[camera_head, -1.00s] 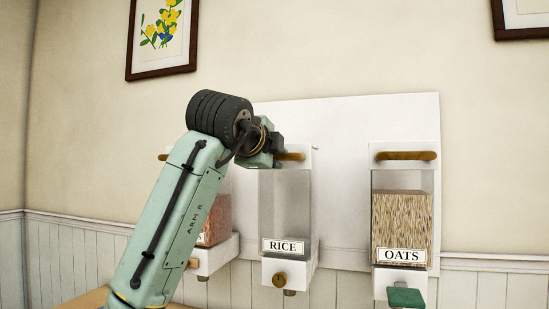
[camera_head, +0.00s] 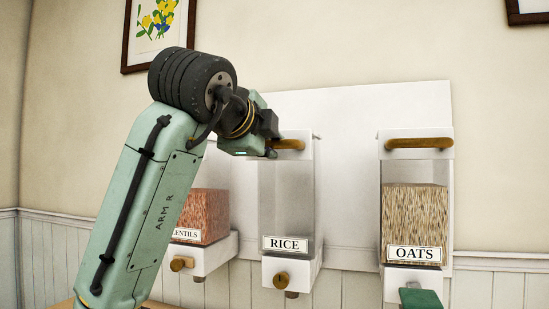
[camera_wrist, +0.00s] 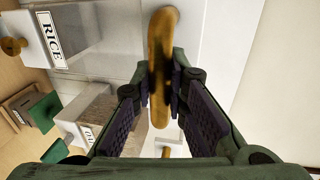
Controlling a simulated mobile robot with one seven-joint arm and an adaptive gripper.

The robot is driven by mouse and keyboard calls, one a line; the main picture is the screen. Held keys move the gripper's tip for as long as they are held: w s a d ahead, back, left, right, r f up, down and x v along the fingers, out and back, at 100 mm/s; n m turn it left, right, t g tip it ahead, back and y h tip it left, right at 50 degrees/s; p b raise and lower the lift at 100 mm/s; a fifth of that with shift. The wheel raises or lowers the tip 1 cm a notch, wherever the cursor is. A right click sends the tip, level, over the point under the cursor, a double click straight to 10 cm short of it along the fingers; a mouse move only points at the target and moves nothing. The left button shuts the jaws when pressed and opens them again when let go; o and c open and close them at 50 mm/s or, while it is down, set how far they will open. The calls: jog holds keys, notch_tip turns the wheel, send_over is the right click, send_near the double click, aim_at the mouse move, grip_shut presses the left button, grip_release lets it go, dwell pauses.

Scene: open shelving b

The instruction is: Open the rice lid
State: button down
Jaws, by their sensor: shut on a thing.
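The rice dispenser (camera_head: 285,200) is a clear box on the wall with a RICE label and no grain visible in it. Its white lid (camera_head: 304,146) at the top has a brown bar handle (camera_head: 290,144); the lid looks closed. My gripper (camera_head: 270,148) is at the left end of this handle. In the wrist view, my gripper (camera_wrist: 160,88) is shut on the brown handle (camera_wrist: 161,35), with one finger on each side. The RICE label (camera_wrist: 52,40) shows sideways there. My gripper hides part of the lid in the head view.
The oats dispenser (camera_head: 414,220) stands at the right with its own handle (camera_head: 419,143) and a green piece (camera_head: 417,298) below. The lentils dispenser (camera_head: 204,214) is at the left, partly behind my arm. A white back panel (camera_head: 350,160) carries them. Room in front is clear.

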jog(key=f+v, duration=0.1)
jog(key=v, duration=0.6)
jog(key=shift+s+f, duration=0.2)
jog(key=shift+a, duration=0.1)
jog(key=c, duration=1.6)
grip_release()
jog(key=v, duration=1.2)
